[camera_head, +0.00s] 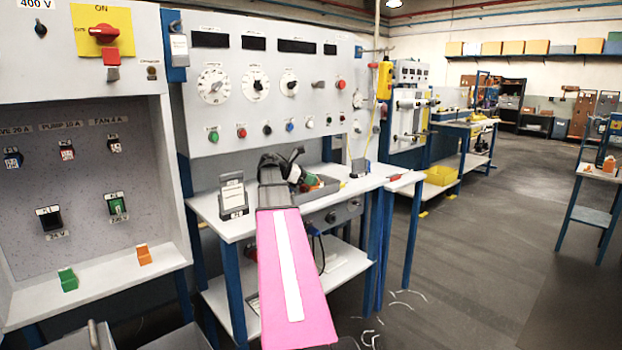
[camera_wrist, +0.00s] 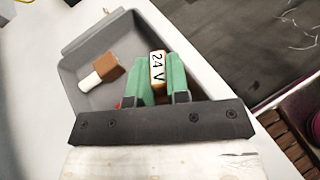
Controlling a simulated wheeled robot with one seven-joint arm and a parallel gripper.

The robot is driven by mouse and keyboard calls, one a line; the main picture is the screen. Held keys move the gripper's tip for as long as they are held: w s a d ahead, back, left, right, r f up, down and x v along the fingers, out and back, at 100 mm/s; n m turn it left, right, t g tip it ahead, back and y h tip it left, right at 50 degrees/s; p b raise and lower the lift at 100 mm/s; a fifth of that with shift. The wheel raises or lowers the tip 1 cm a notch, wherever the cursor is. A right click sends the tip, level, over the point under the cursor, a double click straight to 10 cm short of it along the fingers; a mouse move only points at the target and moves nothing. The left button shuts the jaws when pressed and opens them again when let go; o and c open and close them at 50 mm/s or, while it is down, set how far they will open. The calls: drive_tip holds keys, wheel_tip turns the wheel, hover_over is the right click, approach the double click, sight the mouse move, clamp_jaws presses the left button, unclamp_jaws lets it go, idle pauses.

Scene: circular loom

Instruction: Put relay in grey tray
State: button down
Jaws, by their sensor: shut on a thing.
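The relay (camera_wrist: 157,66), an orange-brown block with a white "24 V" label, is between the green fingertips of my gripper (camera_wrist: 160,84) in the wrist view. The gripper is shut on it. Behind it in that view is the inside of the grey tray (camera_wrist: 82,62); I cannot tell whether the relay touches the tray floor. In the head view my gripper (camera_head: 297,172) is at the left end of the grey tray (camera_head: 325,189) on the white bench. The relay is not clearly distinguishable there, as my gripper and arm hide part of the tray.
A brown block with a white end (camera_wrist: 103,72) lies in the tray. A small red thing shows beside the left finger. A labelled stand (camera_head: 233,198) is on the bench (camera_head: 226,228) left of the arm. The dialled panel (camera_head: 262,122) rises behind. Open floor lies right.

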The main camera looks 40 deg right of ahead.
drive_tip(key=shift+f, duration=0.35)
idle(0.3)
drive_tip(key=c, duration=1)
unclamp_jaws()
wheel_tip(320, 180, up, 4)
drive_tip(key=shift+r, duration=0.15)
drive_tip(key=a+r, duration=0.2)
drive_tip(key=a, duration=0.1)
drive_tip(key=w+a+r, duration=0.1)
drive_tip(key=a+r, duration=0.1)
drive_tip(key=a, duration=0.2)
drive_tip(key=a+r, duration=0.2)
drive_tip(key=a, duration=0.2)
drive_tip(key=shift+w+a+r, duration=0.25)
drive_tip(key=shift+w+r, duration=0.1)
